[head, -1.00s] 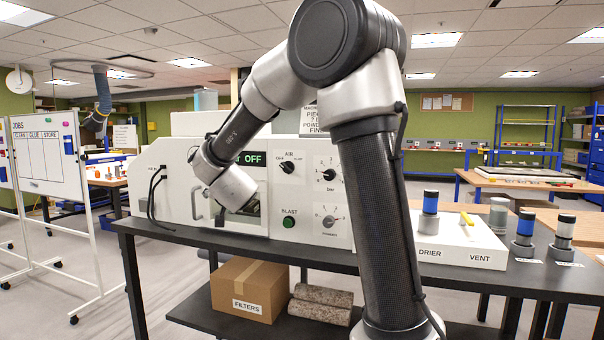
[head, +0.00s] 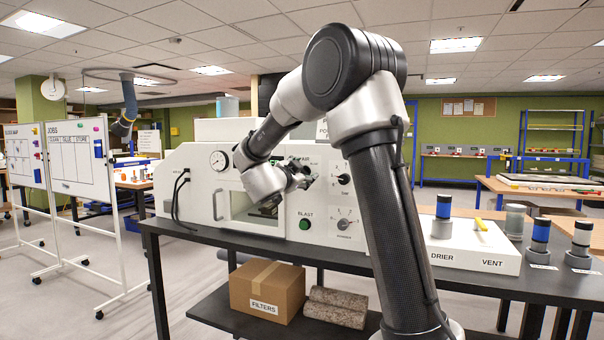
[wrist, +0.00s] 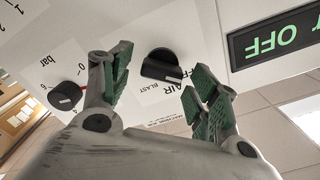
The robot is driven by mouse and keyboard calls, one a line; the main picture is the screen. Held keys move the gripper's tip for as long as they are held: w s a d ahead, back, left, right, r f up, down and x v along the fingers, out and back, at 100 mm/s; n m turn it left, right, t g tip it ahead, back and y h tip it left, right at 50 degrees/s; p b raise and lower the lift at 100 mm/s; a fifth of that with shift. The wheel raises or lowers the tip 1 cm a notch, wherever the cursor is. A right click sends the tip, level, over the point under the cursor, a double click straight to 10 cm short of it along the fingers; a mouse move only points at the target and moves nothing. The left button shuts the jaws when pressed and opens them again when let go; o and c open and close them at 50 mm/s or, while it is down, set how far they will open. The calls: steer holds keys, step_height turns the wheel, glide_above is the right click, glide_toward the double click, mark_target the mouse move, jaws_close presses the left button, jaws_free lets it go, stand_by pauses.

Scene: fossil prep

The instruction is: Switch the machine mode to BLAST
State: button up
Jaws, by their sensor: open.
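The mode knob (wrist: 162,66) is black and sits on the machine's white front panel, upside down in the wrist view. Labels AIR and BLAST are beside it, with part of OFF. I cannot tell clearly where its pointer stands. The display (wrist: 275,42) reads OFF in green. My gripper (wrist: 157,80) is open, its green-padded fingers on either side of the knob, with gaps showing; it is not closed on it. In the head view my gripper (head: 302,178) is in front of the panel and hides the knob and most of the display.
A green button (head: 304,224) marked BLAST is below my gripper. A pressure knob (wrist: 66,95) marked bar is beside the mode knob.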

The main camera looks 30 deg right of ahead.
steer(key=shift+w+d, duration=0.1)
steer(key=c, duration=1)
